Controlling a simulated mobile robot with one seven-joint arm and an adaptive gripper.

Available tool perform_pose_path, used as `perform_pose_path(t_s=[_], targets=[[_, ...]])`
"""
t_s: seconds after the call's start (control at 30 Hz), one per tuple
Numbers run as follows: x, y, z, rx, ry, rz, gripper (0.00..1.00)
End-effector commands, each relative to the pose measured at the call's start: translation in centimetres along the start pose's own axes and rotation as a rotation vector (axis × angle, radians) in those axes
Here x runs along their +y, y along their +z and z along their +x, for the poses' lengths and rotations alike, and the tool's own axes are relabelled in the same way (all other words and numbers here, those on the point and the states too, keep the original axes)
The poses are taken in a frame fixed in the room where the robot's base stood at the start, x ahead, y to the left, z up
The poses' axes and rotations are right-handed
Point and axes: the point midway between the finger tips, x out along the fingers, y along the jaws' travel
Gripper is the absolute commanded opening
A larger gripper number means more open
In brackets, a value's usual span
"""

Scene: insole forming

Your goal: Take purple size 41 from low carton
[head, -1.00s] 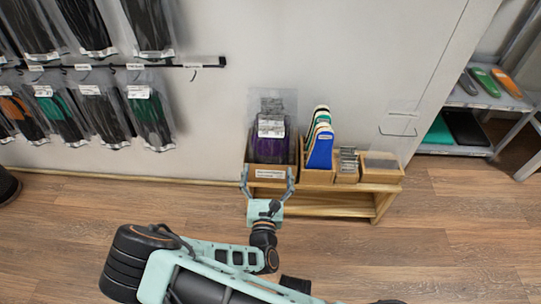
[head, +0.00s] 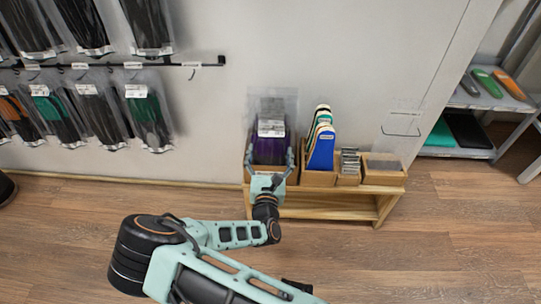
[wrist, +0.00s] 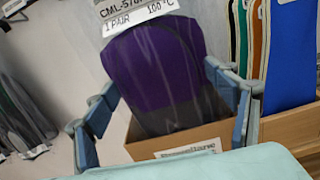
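A clear bag with a purple insole pair (head: 270,150) stands upright in a low carton (head: 292,177) at the left end of the wooden bench. Its white label shows in the wrist view (wrist: 135,12), partly cut off; I cannot read a size. The purple insole (wrist: 155,72) fills the middle of the wrist view, with the carton's front (wrist: 180,142) below it. My gripper (head: 270,160) is open in front of the carton. In the wrist view its fingers (wrist: 160,105) are spread on either side of the purple insole; I cannot tell whether they touch it.
Right of the carton stand a box of blue, green and white insoles (head: 321,145), a box of small grey items (head: 349,165) and a low box (head: 383,170). Bagged insoles hang on wall rails (head: 148,115) at left. A shelf (head: 455,152) stands at far right.

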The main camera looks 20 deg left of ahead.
Motion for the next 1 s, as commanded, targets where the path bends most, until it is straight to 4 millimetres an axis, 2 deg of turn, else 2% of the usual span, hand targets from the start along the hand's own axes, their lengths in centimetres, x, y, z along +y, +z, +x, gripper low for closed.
perform_pose_path(t_s=[0.03,0.3,0.33,0.67,0.87,1.0], targets=[[0.0,0.0,0.0,0.000,0.000,0.000,0.70],[0.0,0.0,0.0,0.000,0.000,0.000,0.40],[0.0,0.0,0.0,-0.001,0.000,0.000,0.39],[0.0,0.5,0.0,-0.001,-0.001,0.001,0.39],[0.2,2.9,0.0,-0.003,-0.002,0.002,0.39],[0.4,5.5,0.0,-0.003,-0.002,0.003,0.39]])
